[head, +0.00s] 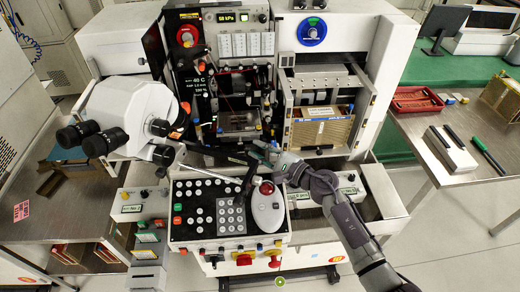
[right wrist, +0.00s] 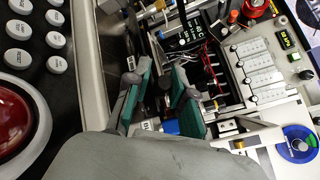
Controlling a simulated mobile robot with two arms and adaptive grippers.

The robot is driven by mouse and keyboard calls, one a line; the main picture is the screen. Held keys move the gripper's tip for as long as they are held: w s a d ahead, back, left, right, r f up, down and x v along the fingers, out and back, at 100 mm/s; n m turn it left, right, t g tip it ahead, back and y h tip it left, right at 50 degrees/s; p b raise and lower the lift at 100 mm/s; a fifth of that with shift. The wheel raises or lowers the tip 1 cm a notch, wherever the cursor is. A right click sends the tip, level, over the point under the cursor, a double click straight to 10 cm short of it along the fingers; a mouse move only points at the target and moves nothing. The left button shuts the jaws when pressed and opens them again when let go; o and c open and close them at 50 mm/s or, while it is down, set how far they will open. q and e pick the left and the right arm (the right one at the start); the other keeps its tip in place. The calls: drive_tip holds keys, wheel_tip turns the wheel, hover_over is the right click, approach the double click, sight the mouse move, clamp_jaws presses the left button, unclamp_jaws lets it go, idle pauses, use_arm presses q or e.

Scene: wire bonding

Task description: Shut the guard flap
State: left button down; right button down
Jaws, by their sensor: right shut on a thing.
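The guard flap shows as a thin dark strip (head: 215,153) at the front of the bonder's open work area in the head view. It lies low and slants slightly down to the right, above the button panel. My right gripper (head: 257,152) is at its right end, shut on it. In the right wrist view my gripper's green-padded fingers (right wrist: 158,100) stand a little apart with dark material between them. The exact grip is hard to see. My left gripper is not in view.
The microscope (head: 135,108) stands close on the left. The button panel (head: 220,208) with a red mushroom button (head: 266,188) lies just below my right gripper. An open bay with a brown magazine (head: 322,132) is to the right. A side table holds a red tray (head: 415,99).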

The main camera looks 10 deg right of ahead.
drive_tip(key=shift+w+d+r+m+h+p, duration=0.1)
drive_tip(key=shift+w+r+m+h+p, duration=0.3)
drive_tip(key=shift+r, duration=0.35)
drive_tip(key=shift+w+d+r+b, duration=0.1)
drive_tip(key=shift+w+r+b, duration=0.8)
drive_tip(key=shift+w+b, duration=0.15)
drive_tip(key=shift+w+r+b, duration=0.4)
drive_tip(key=shift+w+b, duration=0.05)
drive_tip(key=shift+w, duration=0.2)
drive_tip(key=c, duration=1.1)
unclamp_jaws()
drive_tip(key=shift+c, duration=0.2)
drive_tip(key=shift+w+a+f, duration=0.2)
drive_tip(key=shift+a, duration=0.15)
drive_tip(key=shift+s+d, duration=0.15)
drive_tip(key=shift+d, duration=0.05)
drive_tip(key=v, duration=1.1)
drive_tip(key=shift+d, duration=0.25)
